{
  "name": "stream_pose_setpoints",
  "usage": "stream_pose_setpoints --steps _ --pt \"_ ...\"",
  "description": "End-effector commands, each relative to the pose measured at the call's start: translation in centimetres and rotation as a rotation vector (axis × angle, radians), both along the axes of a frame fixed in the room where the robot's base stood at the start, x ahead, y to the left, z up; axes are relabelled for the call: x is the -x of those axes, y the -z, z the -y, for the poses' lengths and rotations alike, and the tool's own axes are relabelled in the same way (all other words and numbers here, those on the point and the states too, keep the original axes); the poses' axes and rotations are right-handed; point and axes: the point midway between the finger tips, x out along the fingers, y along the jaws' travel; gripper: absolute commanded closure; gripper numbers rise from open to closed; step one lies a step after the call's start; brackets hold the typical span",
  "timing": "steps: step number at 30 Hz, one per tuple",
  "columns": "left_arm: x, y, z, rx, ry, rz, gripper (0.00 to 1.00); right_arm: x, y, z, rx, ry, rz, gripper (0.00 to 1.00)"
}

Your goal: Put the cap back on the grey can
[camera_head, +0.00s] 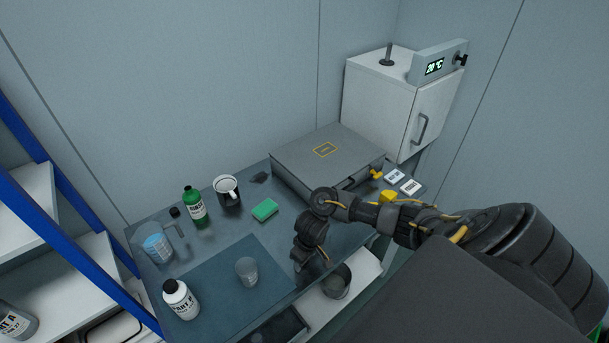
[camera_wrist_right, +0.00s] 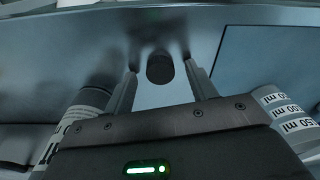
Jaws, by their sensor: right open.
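My right gripper (camera_head: 312,260) is at the near side of the table, at the end of the arm from the right. In the right wrist view its two fingers (camera_wrist_right: 163,88) are apart. A small dark round cap (camera_wrist_right: 160,68) stands on the table between them, with gaps at both sides. A greyish can with a white label (camera_wrist_right: 85,103) is beside the gripper at the left of that view, partly covered by the gripper body. It seems hidden behind my arm in the head view. My left gripper is not in view.
A clear beaker (camera_head: 247,271) stands on the mat (camera_head: 225,305), near a white bottle (camera_head: 181,301). A measuring jug (camera_head: 155,246), a small black cap (camera_head: 175,212), a green bottle (camera_head: 194,208), a mug (camera_head: 227,192) and a sponge (camera_head: 265,210) stand further back. A grey case (camera_head: 315,160) is behind my arm.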

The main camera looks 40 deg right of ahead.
Motion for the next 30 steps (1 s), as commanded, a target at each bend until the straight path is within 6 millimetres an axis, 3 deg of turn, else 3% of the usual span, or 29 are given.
stream_pose_setpoints --steps 11,22,30 --pt "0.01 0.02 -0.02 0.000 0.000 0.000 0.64 -0.05 0.17 -0.02 0.000 0.000 0.001 0.43" --pt "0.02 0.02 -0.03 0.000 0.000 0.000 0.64 -0.05 0.15 -0.02 0.000 0.000 0.001 0.91" --pt "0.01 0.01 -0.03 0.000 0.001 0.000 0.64 -0.05 0.09 -0.02 0.000 0.000 0.001 0.91"
